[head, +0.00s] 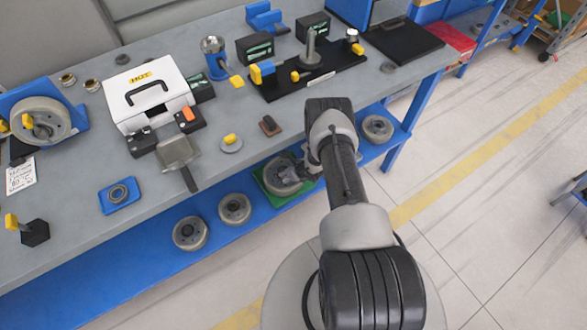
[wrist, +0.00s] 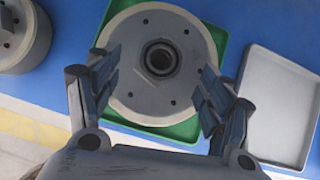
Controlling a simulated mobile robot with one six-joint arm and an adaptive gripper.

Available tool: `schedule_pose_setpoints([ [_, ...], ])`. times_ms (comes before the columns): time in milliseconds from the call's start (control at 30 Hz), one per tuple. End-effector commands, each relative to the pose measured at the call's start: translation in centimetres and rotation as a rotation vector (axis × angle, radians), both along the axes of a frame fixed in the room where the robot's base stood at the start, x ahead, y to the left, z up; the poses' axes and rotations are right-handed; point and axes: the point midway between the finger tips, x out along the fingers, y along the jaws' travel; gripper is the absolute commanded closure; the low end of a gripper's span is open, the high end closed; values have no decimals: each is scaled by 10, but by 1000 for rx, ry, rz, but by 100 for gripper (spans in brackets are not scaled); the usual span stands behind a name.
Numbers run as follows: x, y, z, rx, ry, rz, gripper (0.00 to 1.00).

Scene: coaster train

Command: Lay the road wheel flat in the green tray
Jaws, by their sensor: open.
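A grey road wheel (wrist: 150,93) with a dark hub lies in the green tray (wrist: 187,131) on the blue lower shelf. It looks flat, with its round face turned up and green showing around its rim. In the head view, the wheel (head: 277,168) and the tray (head: 261,184) are partly covered by my arm and gripper. My gripper (wrist: 160,68) is open above the wheel, its fingers apart over the left and right sides of the rim. I cannot tell whether the fingers touch it.
A grey tray (wrist: 285,100) lies right of the green one. Another wheel (wrist: 22,38) lies to the left. More wheels (head: 190,233), (head: 234,208), (head: 377,128) sit on the shelf. The grey bench (head: 225,180) above holds a white case (head: 147,93) and parts.

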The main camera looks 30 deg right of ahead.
Motion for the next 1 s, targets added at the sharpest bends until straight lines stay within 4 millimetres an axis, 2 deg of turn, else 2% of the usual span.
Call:
schedule_pose_setpoints([
  [33, -6, -2, 16, 0, -1, -2, 27],
  [100, -15, -4, 29, 0, 0, -4, 27],
  [400, -45, -9, 71, 0, -1, -2, 27],
  [600, -52, -9, 78, -1, -1, 0, 27],
  [1000, -52, -9, 78, -1, -2, 0, 27],
])
